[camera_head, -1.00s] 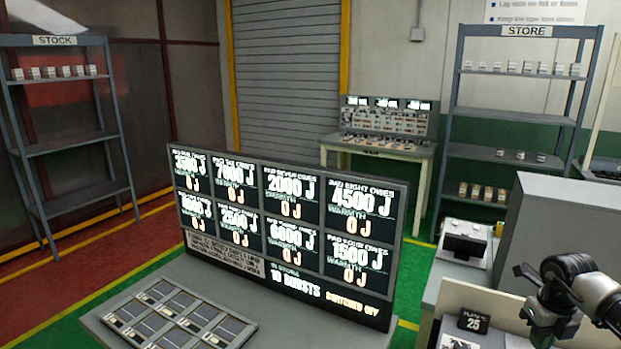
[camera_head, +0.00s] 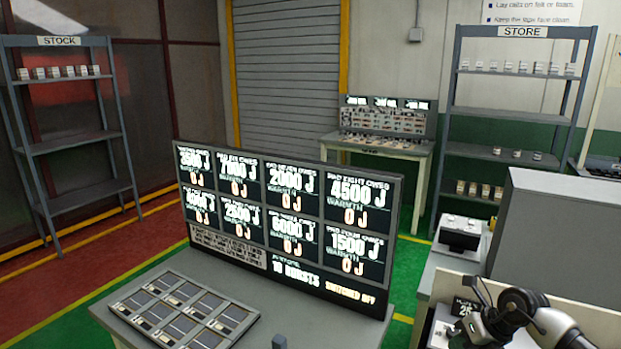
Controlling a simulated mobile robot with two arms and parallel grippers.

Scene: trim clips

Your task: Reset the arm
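My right arm comes in at the lower right edge, with black joints and pale links. Its end, where my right gripper (camera_head: 479,293) seems to be, is dark and small above the bench at the lower right. I cannot make out two separate fingertips, nor whether anything is between them. My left gripper is not in view. A small grey piece (camera_head: 279,342) pokes up at the bottom edge, and I cannot tell what it is.
A wide display board (camera_head: 285,228) stands on a grey table (camera_head: 330,330), behind a panel of square pads (camera_head: 180,312). A STOCK shelf (camera_head: 75,143) is at left, a STORE shelf (camera_head: 508,113) at right. A grey cabinet (camera_head: 560,235) and a placard (camera_head: 465,308) are near my arm.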

